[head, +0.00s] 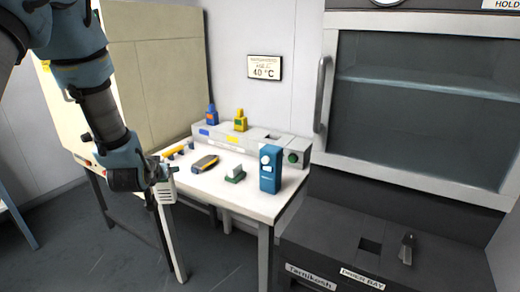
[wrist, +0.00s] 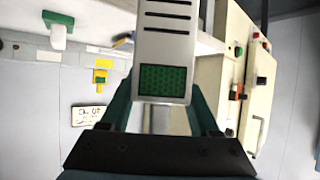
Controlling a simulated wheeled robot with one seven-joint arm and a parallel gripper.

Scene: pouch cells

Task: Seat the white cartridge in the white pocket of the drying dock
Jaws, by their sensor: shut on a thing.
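My gripper (head: 160,173) hangs at the left of the table in the head view, shut on the white cartridge (head: 166,192). In the wrist view the cartridge (wrist: 166,50) lies between my two fingers, with dark slots and a green mesh window. It is clear of the table. The grey drying dock (head: 214,144) stands along the table's back edge, well to the right of my gripper. A blue cartridge (head: 211,116) and a yellow cartridge (head: 240,122) stand upright on it. A dark opening (head: 271,136) shows to their right. I cannot read the pocket's white marking clearly.
The white table (head: 257,203) holds a blue device (head: 270,168), a small white block on a green base (head: 235,174), a yellow-and-dark tool (head: 205,163) and a yellow item (head: 176,151). A beige cabinet (head: 160,60) stands behind the arm. A dark glass-fronted cabinet (head: 430,110) is right.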

